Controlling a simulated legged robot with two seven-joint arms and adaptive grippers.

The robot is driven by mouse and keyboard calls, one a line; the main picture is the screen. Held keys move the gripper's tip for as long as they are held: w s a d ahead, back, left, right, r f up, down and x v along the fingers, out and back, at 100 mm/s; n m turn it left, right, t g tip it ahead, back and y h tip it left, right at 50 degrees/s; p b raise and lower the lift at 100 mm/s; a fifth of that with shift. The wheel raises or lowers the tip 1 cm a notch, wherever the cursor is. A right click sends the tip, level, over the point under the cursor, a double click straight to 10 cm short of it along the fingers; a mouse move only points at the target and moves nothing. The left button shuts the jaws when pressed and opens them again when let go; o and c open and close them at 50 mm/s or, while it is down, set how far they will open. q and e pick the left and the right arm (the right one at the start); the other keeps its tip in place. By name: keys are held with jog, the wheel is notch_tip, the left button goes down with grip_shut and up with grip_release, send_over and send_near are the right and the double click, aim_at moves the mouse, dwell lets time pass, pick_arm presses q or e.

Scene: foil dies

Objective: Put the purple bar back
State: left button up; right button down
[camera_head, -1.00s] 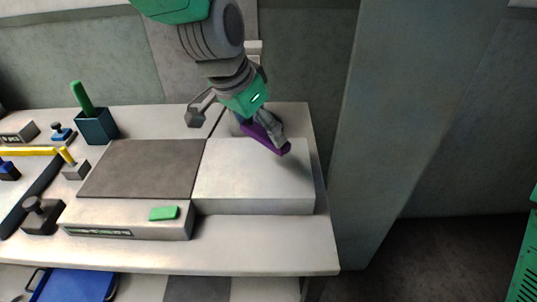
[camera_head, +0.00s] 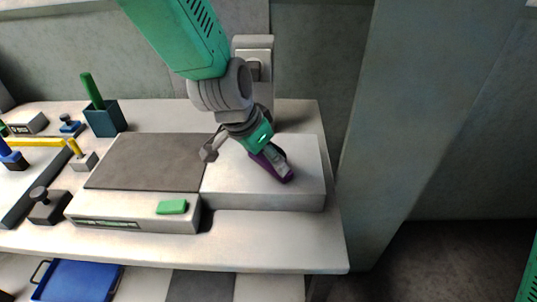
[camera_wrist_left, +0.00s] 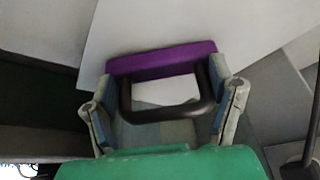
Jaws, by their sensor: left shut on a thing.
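The purple bar (camera_head: 272,169) has a black loop handle, which shows clearly in the left wrist view (camera_wrist_left: 165,63). My left gripper (camera_head: 248,160) is shut on the bar by its handle, with a finger at each side of the handle in the wrist view (camera_wrist_left: 165,108). The bar is over the pale, flat-topped block (camera_head: 305,180) at the right end of the bench. I cannot tell whether the bar touches the block. My arm and fingers cover part of the bar in the head view. My right gripper is not in view.
A dark plate (camera_head: 145,160) on a base adjoins the pale block at left, with a green block (camera_head: 172,207) at its front. A dark box (camera_head: 105,120) with a green stick, and black-knobbed piece (camera_head: 48,205), stand further left. A pillar (camera_head: 400,130) rises at right.

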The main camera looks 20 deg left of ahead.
pick_arm(q)
jog(key=o, duration=1.7)
jog(key=shift+a+f, duration=0.1)
jog(key=shift+a, duration=0.35)
jog(key=shift+c, duration=0.2)
jog(key=shift+a, duration=0.55)
jog(key=shift+d, duration=0.25)
jog(key=d+p+v, duration=0.2)
jog(key=v, duration=1)
jog(key=shift+a+r, duration=0.2)
jog(key=shift+a, duration=0.1)
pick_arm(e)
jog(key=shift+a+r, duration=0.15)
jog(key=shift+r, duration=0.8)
